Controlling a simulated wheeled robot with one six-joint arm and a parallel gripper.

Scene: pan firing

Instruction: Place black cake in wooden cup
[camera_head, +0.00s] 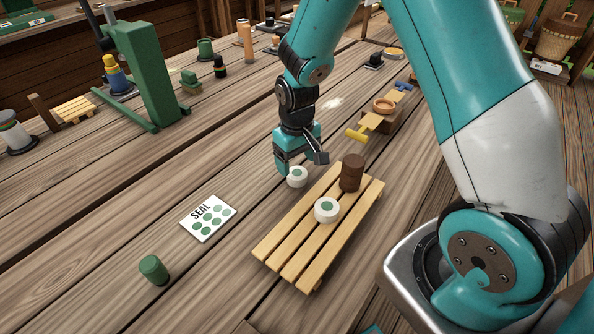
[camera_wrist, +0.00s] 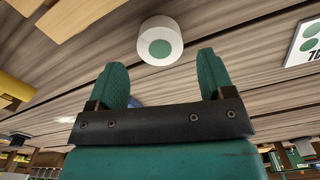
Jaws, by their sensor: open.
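A dark brown, stacked-looking round piece (camera_head: 352,172), perhaps the black cake, stands on the slatted pallet (camera_head: 271,250). A small round wooden bowl (camera_head: 384,105), perhaps the wooden cup, sits on a brown block behind it. I cannot tell for certain which things the task names. My gripper (camera_head: 302,163) is open and empty, low over the table left of the pallet. A white puck with a green dot (camera_head: 297,176) lies on the table close by its fingers. In the wrist view this puck (camera_wrist: 160,42) shows beyond the gap between the fingertips (camera_wrist: 161,72), not held.
A second white puck (camera_head: 326,209) lies on the pallet. A SEAL card (camera_head: 208,217) and a green cylinder (camera_head: 153,270) lie to the left. A green stand (camera_head: 147,75) rises at the back left. A yellow-handled tool (camera_head: 364,128) lies near the bowl. The front-left table is mostly clear.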

